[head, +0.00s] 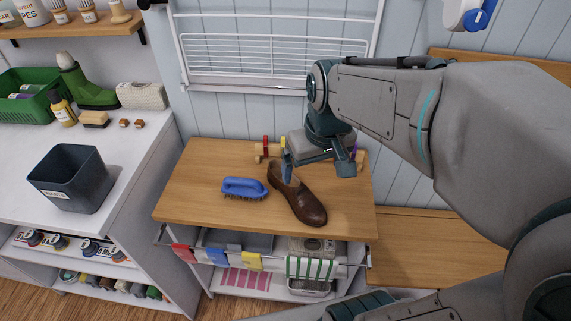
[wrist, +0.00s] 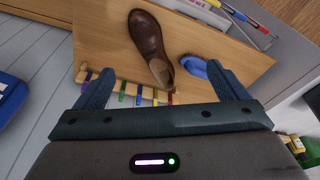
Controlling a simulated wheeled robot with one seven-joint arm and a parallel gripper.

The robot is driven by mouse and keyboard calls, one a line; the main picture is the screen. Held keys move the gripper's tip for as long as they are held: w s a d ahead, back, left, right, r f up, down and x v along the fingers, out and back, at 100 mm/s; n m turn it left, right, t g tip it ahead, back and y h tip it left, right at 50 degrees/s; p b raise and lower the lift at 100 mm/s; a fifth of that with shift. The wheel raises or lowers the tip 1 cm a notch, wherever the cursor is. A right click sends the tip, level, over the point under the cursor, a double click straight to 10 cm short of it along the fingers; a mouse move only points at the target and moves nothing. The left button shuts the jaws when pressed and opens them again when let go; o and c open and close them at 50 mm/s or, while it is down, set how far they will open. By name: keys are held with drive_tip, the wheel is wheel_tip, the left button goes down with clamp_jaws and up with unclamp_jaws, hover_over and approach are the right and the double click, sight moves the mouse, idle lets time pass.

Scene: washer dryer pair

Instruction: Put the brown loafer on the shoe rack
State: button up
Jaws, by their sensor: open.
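The brown loafer (head: 310,208) lies on the wooden tabletop, toe toward the table's front edge. In the wrist view the loafer (wrist: 147,36) has its heel end toward my gripper. My gripper (head: 322,168) is open and empty above the back of the table, and one finger overlaps the loafer's heel in the head view. In the wrist view the heel lies ahead of the gap between the fingers (wrist: 163,88). Contact cannot be told. A low wooden rail with coloured pieces (wrist: 125,90) sits at the table's back; I cannot tell whether it is the shoe rack.
A blue brush (head: 243,187) lies left of the loafer. A white drying rack (head: 235,70) hangs on the wall behind. A dark bin (head: 68,180) stands on the white counter at left. Coloured cloths (head: 217,257) hang along the table's front. The table's left part is clear.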

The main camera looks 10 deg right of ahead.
sight(296, 190)
drive_tip(key=w+f+n+g+b, duration=0.2)
drive_tip(key=w+f+n+b, duration=0.25)
drive_tip(key=w+f, duration=0.95)
drive_tip(key=shift+m, duration=0.45)
drive_tip(key=f, duration=0.2)
drive_tip(key=w+f, duration=0.1)
drive_tip(key=f, duration=0.3)
drive_tip(key=shift+w+a, duration=0.25)
drive_tip(key=f, duration=0.3)
drive_tip(key=s+f, duration=0.1)
drive_tip(key=shift+s+d+f, duration=0.1)
drive_tip(key=shift+d+f, duration=0.3)
drive_tip(key=shift+f, duration=0.3)
drive_tip(key=c, duration=1.3)
drive_tip(key=shift+r, duration=0.1)
